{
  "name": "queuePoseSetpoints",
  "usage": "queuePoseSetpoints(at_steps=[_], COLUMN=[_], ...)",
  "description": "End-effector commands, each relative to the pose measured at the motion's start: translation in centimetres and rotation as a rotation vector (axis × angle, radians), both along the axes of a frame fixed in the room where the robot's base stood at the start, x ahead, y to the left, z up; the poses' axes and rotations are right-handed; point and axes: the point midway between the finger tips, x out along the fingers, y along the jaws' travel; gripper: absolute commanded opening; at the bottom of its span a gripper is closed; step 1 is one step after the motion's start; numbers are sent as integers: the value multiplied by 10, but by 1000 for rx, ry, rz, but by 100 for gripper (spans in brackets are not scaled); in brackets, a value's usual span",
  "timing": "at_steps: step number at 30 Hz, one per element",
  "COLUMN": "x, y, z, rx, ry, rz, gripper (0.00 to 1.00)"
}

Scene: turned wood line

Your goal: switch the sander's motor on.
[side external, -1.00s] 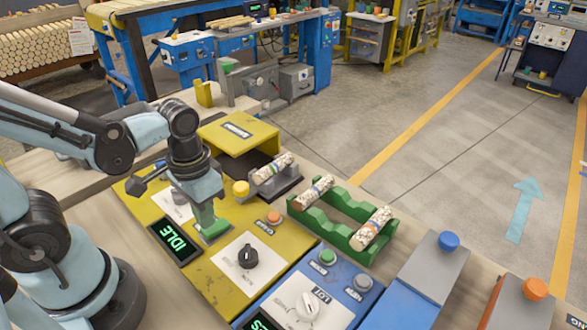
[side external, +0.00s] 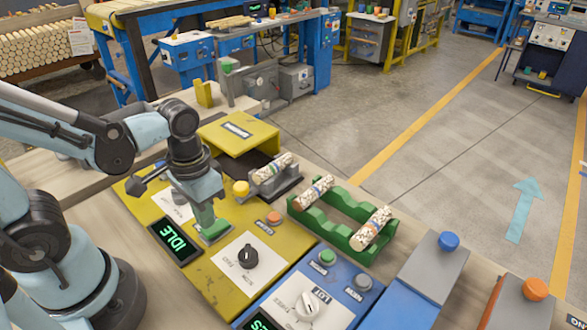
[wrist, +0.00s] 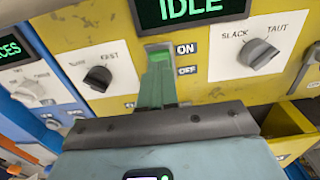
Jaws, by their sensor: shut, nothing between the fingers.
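The sander's yellow panel (side external: 205,285) has a display (side external: 173,240) that reads IDLE in green. Its motor switch (wrist: 158,48) is a grey plate beside ON and OFF labels, and my gripper covers most of it. My gripper (wrist: 157,75) is shut, with green fingers and nothing between them. The fingertips are at the switch, near its upper part on the ON side in the wrist view. I cannot tell whether they touch it. In the side view my gripper (side external: 212,228) points down over the switch plate, and the lever's position is hidden.
A black knob (side external: 248,257) sits beside the switch, and a SLACK/TAUT knob (wrist: 258,54) lies on the other side. A yellow button (side external: 241,188) and a green rack (side external: 330,215) with speckled wood pieces stand nearby. A blue panel (side external: 275,297) adjoins the yellow one.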

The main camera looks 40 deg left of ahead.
Motion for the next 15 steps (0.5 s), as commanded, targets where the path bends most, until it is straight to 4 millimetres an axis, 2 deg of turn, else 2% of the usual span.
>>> queuePoseSetpoints(at_steps=[15], x=[0], y=[0], z=[-3], rx=[0], ry=[0], rz=[0], gripper=[0])
